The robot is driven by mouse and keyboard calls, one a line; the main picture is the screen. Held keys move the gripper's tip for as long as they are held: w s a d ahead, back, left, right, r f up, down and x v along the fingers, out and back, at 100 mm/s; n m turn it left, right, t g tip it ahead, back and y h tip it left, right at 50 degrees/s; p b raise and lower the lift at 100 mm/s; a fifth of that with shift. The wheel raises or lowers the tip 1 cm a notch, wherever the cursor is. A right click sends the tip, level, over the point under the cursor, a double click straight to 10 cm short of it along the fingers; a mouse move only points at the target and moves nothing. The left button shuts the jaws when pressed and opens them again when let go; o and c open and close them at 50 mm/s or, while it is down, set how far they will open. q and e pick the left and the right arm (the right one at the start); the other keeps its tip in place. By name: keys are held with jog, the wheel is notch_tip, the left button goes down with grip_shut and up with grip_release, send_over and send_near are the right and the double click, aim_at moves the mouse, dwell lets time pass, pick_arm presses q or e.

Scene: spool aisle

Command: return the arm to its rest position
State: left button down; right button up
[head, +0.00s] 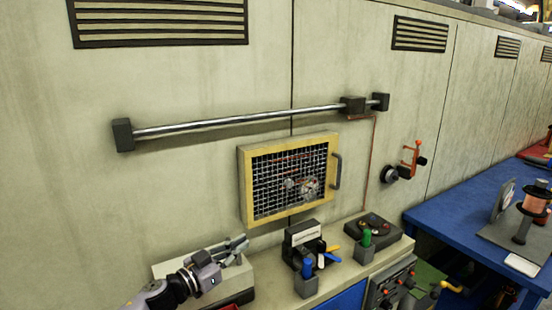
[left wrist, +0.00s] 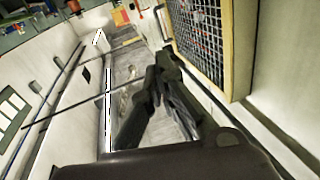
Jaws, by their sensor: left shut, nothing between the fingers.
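My left arm comes in at the bottom left of the head view. Its gripper (head: 236,247) is shut and empty, in front of and above a pale block-like surface (head: 240,290) by the wall. In the left wrist view the dark fingers (left wrist: 163,82) are together with nothing between them. The yellow-framed mesh guard (head: 243,190) is on the wall to the right of the gripper, apart from it; it also shows in the left wrist view (left wrist: 241,60). My right gripper is not in view.
A metal rail (head: 240,118) runs along the wall above. A blue table (head: 450,215) with a copper spool (head: 535,203) stands at right.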

pick_arm(q)
jog(key=s+a+f+n+g+y, duration=0.1)
jog(key=s+a+f+n+y, duration=0.25)
jog(key=s+f+y, duration=0.4)
jog(key=s+a+f+n+g+y, duration=0.2)
jog(key=s+f+n+y, duration=0.25)
jog(key=s+f, duration=0.65)
jog(key=s+a+f+m+g, duration=0.15)
jog(key=s+g, duration=0.25)
jog(key=s, duration=0.8)
jog(key=s+a+f+n+g, duration=0.1)
jog(key=s+a+g, duration=0.2)
jog(key=s, duration=1)
notch_tip(320, 180, down, 29)
jog(key=g+b, duration=0.1)
jog(key=b, duration=0.3)
jog(key=s+a+f+g+b, duration=0.1)
jog(key=s+f+b, duration=0.1)
jog(key=s+f, duration=0.6)
jog(key=s+a+f+b, duration=0.2)
jog(key=s+f, duration=0.7)
jog(key=f, duration=0.4)
jog(key=shift+s+f+m+g, duration=0.25)
jog(key=shift+f+m+g, duration=0.1)
jog(key=shift+m+g, duration=0.1)
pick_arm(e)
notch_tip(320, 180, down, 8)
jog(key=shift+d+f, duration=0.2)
